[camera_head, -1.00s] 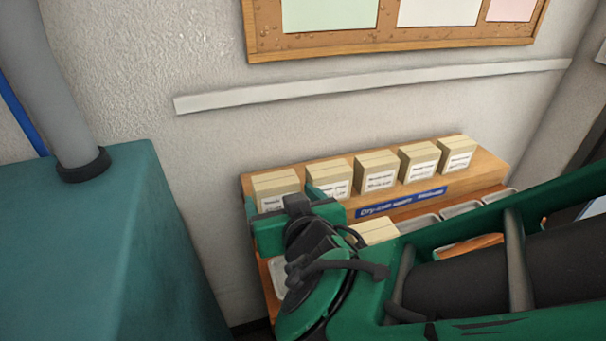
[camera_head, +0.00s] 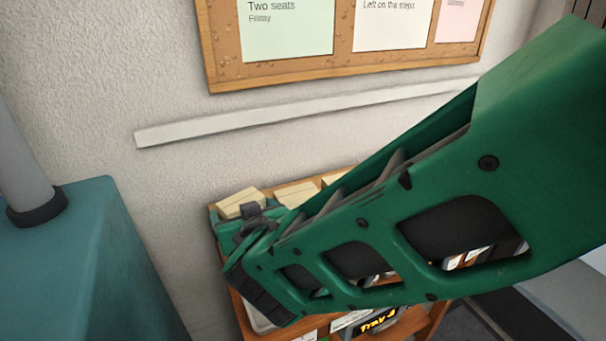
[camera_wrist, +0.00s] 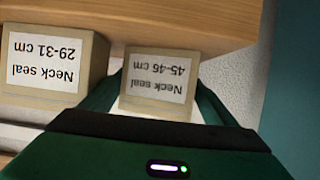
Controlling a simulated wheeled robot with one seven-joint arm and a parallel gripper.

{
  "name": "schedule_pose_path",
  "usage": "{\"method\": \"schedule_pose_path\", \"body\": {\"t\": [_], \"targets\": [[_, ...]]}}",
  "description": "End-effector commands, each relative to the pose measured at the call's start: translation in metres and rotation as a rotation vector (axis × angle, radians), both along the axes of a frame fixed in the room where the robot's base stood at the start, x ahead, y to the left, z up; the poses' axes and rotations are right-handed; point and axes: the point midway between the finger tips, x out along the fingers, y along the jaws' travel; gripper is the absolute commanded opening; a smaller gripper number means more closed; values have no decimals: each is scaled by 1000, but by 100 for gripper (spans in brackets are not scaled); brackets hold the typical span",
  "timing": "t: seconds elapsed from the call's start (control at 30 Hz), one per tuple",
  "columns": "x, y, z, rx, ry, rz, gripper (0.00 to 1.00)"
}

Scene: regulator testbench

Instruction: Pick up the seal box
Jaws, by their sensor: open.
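A cream seal box labelled "Neck seal 45-46 cm" (camera_wrist: 157,83) stands between my gripper's two fingers in the wrist view, its label upside down. My gripper (camera_wrist: 160,98) is open, with one green finger on each side of the box; whether they touch it I cannot tell. In the head view my gripper (camera_head: 252,222) is at the leftmost box (camera_head: 240,203) on the shelf, mostly hidden behind my arm. A second seal box, labelled "Neck seal 29-31 cm" (camera_wrist: 50,62), stands to the left in the wrist view.
More cream boxes (camera_head: 296,194) stand in the row on the wooden shelf (camera_head: 216,217), partly covered by my arm. A teal block (camera_head: 80,270) stands at left. The wall (camera_head: 150,190) with a corkboard (camera_head: 300,82) is behind. Beside the held-between box, the shelf end is free.

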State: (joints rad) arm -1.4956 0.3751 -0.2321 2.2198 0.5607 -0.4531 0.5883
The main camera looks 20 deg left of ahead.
Motion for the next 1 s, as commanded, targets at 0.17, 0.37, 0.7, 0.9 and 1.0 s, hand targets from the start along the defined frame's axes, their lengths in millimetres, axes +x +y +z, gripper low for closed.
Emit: {"method": "schedule_pose_path", "body": {"t": [0.17, 0.37, 0.7, 0.9, 1.0], "targets": [[3, 2, -1, 0, -1, -1, 81], [2, 2, -1, 1, -1, 0, 57], [2, 2, 4, 4, -1, 0, 55], [3, 2, 33, 8, 0, -1, 55], [2, 2, 53, 8, 0, 0, 55]]}}
